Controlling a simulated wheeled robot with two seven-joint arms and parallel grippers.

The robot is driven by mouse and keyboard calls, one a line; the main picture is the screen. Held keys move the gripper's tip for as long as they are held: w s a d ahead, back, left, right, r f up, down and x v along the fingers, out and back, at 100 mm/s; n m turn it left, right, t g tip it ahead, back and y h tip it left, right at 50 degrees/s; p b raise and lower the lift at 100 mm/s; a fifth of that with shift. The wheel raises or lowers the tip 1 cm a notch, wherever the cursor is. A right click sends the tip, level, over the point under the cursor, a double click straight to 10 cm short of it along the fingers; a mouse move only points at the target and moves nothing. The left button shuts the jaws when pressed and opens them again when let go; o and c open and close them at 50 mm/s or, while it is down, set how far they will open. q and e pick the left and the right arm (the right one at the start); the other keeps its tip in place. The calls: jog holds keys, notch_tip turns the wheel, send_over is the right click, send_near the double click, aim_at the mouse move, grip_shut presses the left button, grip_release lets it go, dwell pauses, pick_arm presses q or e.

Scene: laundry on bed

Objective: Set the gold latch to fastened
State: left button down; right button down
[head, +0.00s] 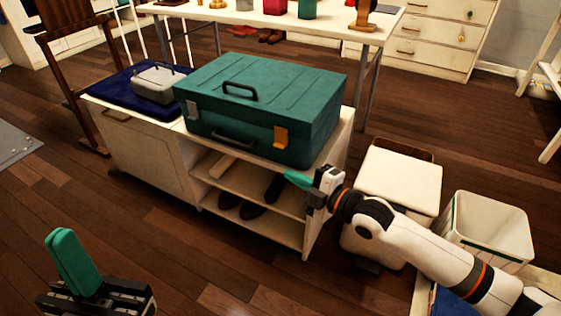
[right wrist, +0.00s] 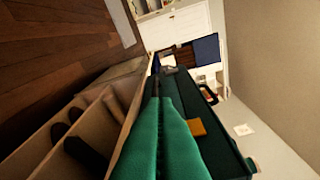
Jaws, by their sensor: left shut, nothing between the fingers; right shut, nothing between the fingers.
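A teal case (head: 260,105) with its lid down lies on a white cabinet. Its gold latch (head: 281,137) is on the front face toward the right; whether it is fastened I cannot tell. The gold latch also shows in the right wrist view (right wrist: 197,128), beside the green fingers. A grey latch (head: 193,109) is on the front face at the left. My right gripper (head: 298,179) is shut and empty, in front of the case, below the gold latch and apart from it. My left gripper (head: 68,262) is shut and empty at the lower left, far from the case.
The white cabinet (head: 140,150) has open shelves with dark shoes below the case. A small grey box (head: 157,84) sits on a dark blue cloth (head: 118,88) left of the case. A white bin (head: 487,228) and white-lidded box (head: 400,178) stand at right.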

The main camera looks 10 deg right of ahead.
jog(key=v, duration=0.2)
jog(key=shift+s+d, duration=0.25)
jog(key=shift+s, duration=0.05)
